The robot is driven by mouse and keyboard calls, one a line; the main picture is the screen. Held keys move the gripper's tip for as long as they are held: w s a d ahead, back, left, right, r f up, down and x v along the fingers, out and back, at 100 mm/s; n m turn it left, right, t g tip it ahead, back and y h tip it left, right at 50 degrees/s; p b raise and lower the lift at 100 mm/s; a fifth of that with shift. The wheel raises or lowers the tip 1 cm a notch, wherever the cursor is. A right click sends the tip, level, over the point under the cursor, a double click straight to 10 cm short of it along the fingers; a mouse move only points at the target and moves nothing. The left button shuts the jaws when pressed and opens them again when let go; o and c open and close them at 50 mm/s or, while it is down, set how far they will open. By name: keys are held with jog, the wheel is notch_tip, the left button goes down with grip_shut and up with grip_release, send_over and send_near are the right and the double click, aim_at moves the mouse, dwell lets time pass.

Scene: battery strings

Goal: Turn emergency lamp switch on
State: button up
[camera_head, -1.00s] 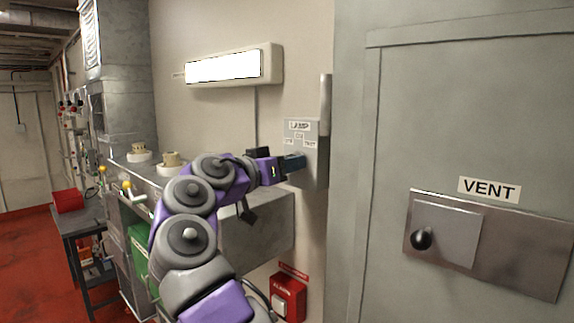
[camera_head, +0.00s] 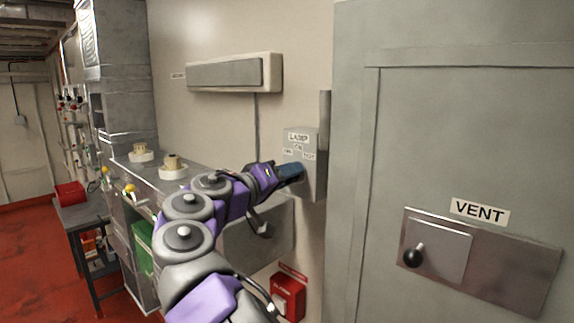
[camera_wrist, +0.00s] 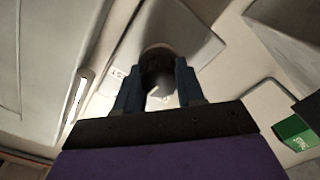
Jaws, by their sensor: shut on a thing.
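The emergency lamp (camera_head: 226,74) on the wall in the head view is dark. A grey switch box (camera_head: 301,142) labelled LAMP hangs to its lower right, with small position labels on its face. My gripper (camera_head: 297,170) is at the front of this box, just below the labels. In the wrist view my gripper (camera_wrist: 159,88) has its two blue fingers closed on a dark, round switch knob (camera_wrist: 156,60). The fingers hide the knob in the head view, so its exact position cannot be told.
A grey cabinet door with a VENT label (camera_head: 479,211) and a black-knobbed handle (camera_head: 414,256) stands at the right. A red alarm box (camera_head: 288,297) is low on the wall. Grey cabinets and a small table (camera_head: 88,213) stand at the left.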

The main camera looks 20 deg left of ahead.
jog(key=shift+f+n+p, duration=0.1)
jog(key=shift+n+p, duration=0.75)
jog(key=shift+n, duration=0.05)
jog(key=shift+f, duration=0.1)
jog(key=o, duration=1)
jog(key=shift+w+a, duration=0.15)
jog(key=shift+a, duration=0.15)
jog(key=v, duration=1.7)
jog(key=shift+a, duration=0.15)
